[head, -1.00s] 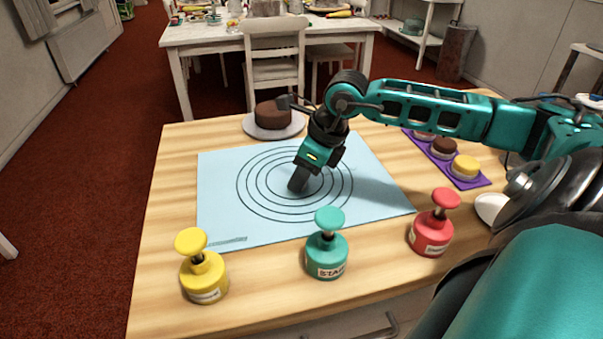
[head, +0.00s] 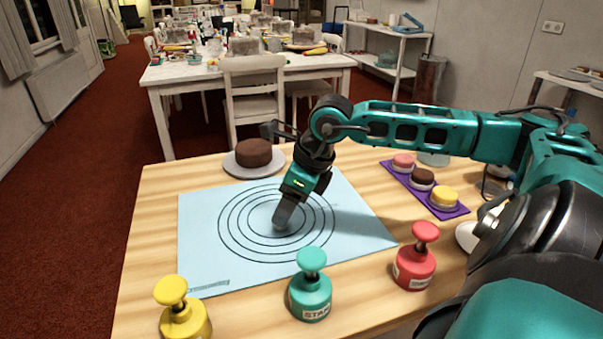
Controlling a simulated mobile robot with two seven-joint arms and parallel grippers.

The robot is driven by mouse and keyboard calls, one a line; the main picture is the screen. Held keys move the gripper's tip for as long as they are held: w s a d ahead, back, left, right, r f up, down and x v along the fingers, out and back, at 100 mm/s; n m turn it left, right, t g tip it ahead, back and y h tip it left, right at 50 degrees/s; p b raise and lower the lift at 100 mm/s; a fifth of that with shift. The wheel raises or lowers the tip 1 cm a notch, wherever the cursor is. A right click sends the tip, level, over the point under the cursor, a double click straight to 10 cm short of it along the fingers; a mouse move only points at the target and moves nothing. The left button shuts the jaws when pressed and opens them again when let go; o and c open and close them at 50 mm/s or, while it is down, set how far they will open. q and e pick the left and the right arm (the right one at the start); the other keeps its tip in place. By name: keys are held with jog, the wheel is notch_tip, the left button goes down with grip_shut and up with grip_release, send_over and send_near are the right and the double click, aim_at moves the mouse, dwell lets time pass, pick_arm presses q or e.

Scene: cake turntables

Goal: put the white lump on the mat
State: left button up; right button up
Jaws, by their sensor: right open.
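The light blue mat (head: 205,225) with dark concentric rings lies on the wooden table. My right gripper (head: 281,222) points down at the middle of the rings and is open. Its fingers look close to the mat's surface; I cannot tell whether they touch it. I cannot clearly make out a white lump at the fingertips. A white rounded thing (head: 466,236) shows at the right, partly hidden by my right arm; I cannot tell whether it is a lump or a dish. My left gripper is out of view.
A chocolate cake (head: 254,152) stands on a grey stand behind the mat. Yellow (head: 184,318), teal (head: 311,297) and red (head: 414,267) stampers stand along the front. A purple strip (head: 452,211) with three small cakes lies at the right.

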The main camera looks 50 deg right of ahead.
jog(key=v, duration=0.9)
jog(key=shift+p, duration=0.45)
